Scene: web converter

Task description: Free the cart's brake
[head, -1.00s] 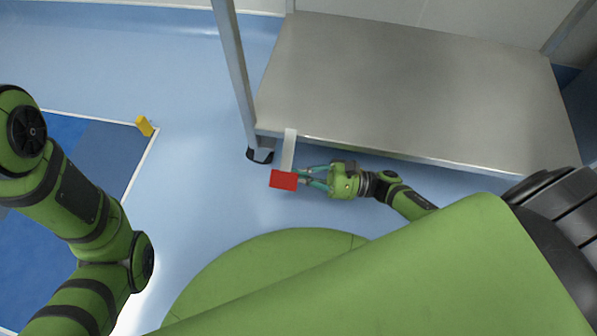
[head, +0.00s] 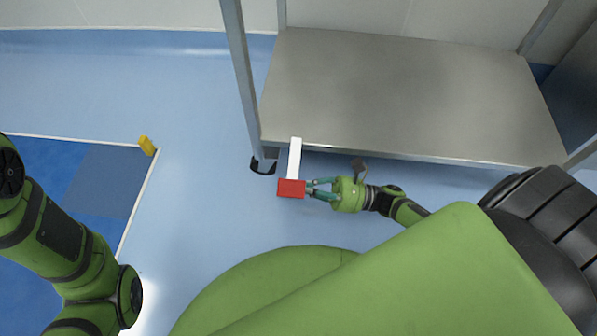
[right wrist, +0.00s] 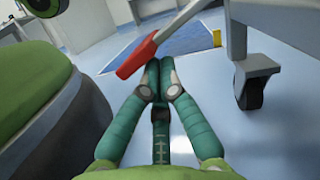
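The cart (head: 400,95) is a grey metal frame with a flat lower shelf. Its brake lever is a white bar (head: 294,158) jutting from the shelf's front left corner, ending in a red pad (head: 291,188). In the right wrist view the red pad (right wrist: 137,58) lies just beyond and left of my fingertips. My right gripper (head: 309,188) is at the pad's right edge; I cannot tell whether it touches. In the right wrist view its teal fingers (right wrist: 159,66) come together at the tips with nothing visible between them. My left gripper is out of view.
A black caster (head: 263,166) stands under the cart's left corner, also seen in the right wrist view (right wrist: 249,93). A small yellow block (head: 147,146) sits by the blue floor area's white border (head: 138,205). The pale blue floor left of the cart is clear.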

